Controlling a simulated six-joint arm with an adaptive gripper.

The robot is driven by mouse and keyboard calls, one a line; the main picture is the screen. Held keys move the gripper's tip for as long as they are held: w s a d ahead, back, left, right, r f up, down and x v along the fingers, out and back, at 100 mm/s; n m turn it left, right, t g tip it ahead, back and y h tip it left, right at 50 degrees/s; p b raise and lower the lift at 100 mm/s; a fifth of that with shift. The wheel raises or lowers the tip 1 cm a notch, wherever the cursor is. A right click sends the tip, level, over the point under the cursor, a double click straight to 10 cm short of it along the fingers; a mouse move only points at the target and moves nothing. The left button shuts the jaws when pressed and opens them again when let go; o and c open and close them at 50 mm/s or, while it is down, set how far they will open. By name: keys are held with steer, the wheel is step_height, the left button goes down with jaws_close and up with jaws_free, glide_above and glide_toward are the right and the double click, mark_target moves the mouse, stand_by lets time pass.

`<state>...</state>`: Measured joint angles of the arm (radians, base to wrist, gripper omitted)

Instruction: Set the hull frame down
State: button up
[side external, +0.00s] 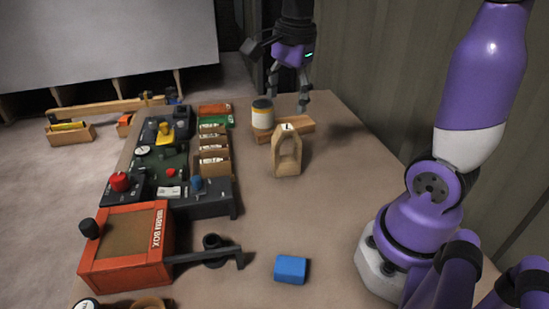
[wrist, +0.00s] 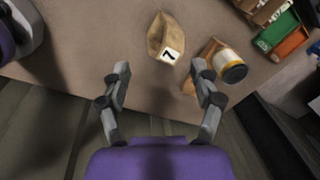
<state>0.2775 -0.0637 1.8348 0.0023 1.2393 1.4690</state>
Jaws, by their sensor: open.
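The hull frame (side external: 277,160) is a tan wooden arch with a number tag on top. It stands on the table in the side view, with my gripper clear of it. In the wrist view the frame (wrist: 158,30) lies beyond the fingertips, its tag facing the camera. My gripper (side external: 290,100) is open and empty, above the back part of the table, behind the frame in the side view. In the wrist view its two fingers (wrist: 160,72) are spread wide with nothing between them.
A wooden block (side external: 298,127) and a yellow-and-white jar (side external: 263,117) are close behind the frame. Control boxes and card bins (side external: 215,165) line the left. The table right of the frame is clear.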

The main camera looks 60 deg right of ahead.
steer(key=s+a+f+n+t, duration=0.2)
steer(key=s+a+n+t, duration=0.2)
steer(key=n, duration=1.6)
steer(key=s+a, duration=0.3)
steer(key=shift+a, duration=0.4)
